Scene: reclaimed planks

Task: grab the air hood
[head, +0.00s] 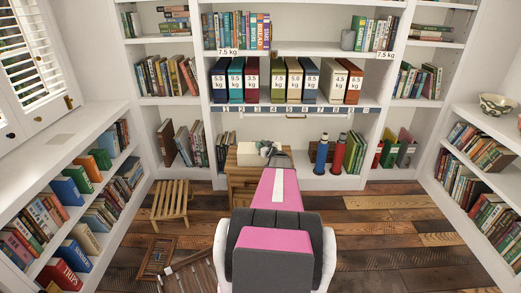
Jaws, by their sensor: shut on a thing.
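My pink and grey arm reaches forward from the bottom middle to my gripper (267,148), small and partly hidden by the arm. A cream, boxy thing (247,156), which I take for the air hood, is at the gripper, just above or on a small wooden stand (236,172). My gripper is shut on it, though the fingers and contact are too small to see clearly. I cannot tell whether the cream thing touches the stand.
Bookshelves surround the plank floor. Weight-labelled binders (293,82) line the back shelf above the gripper. Red and blue cylinders (321,155) stand right of it. A slatted wooden stool (171,200) and wooden frame (157,257) are on the left floor. The right floor is clear.

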